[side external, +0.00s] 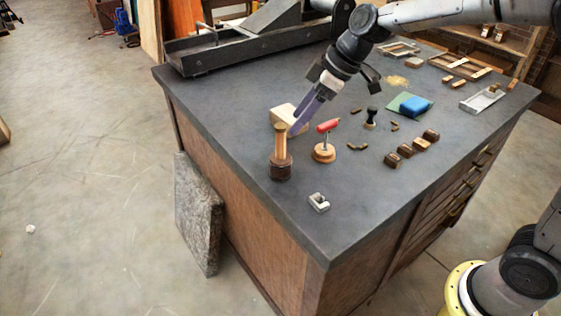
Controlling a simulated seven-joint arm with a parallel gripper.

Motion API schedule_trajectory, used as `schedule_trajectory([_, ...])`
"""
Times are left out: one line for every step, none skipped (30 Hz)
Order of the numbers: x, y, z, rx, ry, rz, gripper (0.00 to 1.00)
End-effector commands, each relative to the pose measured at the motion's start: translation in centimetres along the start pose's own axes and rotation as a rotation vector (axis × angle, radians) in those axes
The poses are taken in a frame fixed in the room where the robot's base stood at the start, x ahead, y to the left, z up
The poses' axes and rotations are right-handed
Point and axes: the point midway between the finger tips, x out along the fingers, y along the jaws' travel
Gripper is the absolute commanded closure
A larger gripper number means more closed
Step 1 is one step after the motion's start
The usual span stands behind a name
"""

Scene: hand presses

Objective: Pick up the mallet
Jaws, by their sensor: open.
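What looks like the mallet (281,152) stands upright near the left edge of the dark bench top, with its pale wooden handle up and its dark brown head down. My gripper (297,127) points down and to the left with its bluish-purple fingers, behind and a little right of the mallet's handle. It is open and appears empty. The fingertips are close to a pale wooden block (283,115); I cannot tell whether they touch it. No contact with the mallet shows.
A red-handled tool on a round wooden base (325,145) stands right of the mallet. A small metal piece (319,202) lies in front. A dark-knobbed tool (371,118), small brown blocks (411,150) and a blue block (413,105) are farther right. A press bed (240,46) fills the back left.

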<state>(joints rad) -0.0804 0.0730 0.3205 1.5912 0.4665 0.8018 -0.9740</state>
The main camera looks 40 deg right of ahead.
Motion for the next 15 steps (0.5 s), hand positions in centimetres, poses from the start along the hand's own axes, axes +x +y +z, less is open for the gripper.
schedule_trajectory([1.1,-0.1,0.1,0.0,-0.005,-0.004,0.34])
schedule_trajectory([1.8,-0.1,0.1,0.0,-0.005,-0.004,0.34])
schedule_trajectory([2.5,-0.1,0.1,0.0,-0.004,-0.004,0.34])
schedule_trajectory([3.1,-0.1,0.1,0.0,-0.004,-0.004,0.34])
schedule_trajectory([3.6,-0.1,0.1,0.001,-0.004,-0.004,0.34])
schedule_trajectory([4.3,-0.1,0.1,0.001,-0.003,-0.003,0.34])
schedule_trajectory([4.7,0.0,0.1,0.001,-0.003,-0.003,0.34])
schedule_trajectory([5.0,0.0,0.1,0.001,-0.002,-0.002,0.34])
schedule_trajectory([5.5,0.0,0.1,0.001,-0.002,-0.001,0.34])
schedule_trajectory([5.8,0.0,0.1,0.001,-0.002,-0.001,0.34])
schedule_trajectory([6.0,0.0,0.1,0.001,-0.002,-0.001,0.34])
schedule_trajectory([6.2,0.0,0.0,0.0,-0.001,-0.001,0.34])
schedule_trajectory([6.3,0.0,0.0,0.0,0.0,0.0,0.34])
schedule_trajectory([6.4,0.0,0.0,0.0,0.0,0.0,0.34])
schedule_trajectory([6.7,0.1,0.0,0.0,-0.001,0.0,0.34])
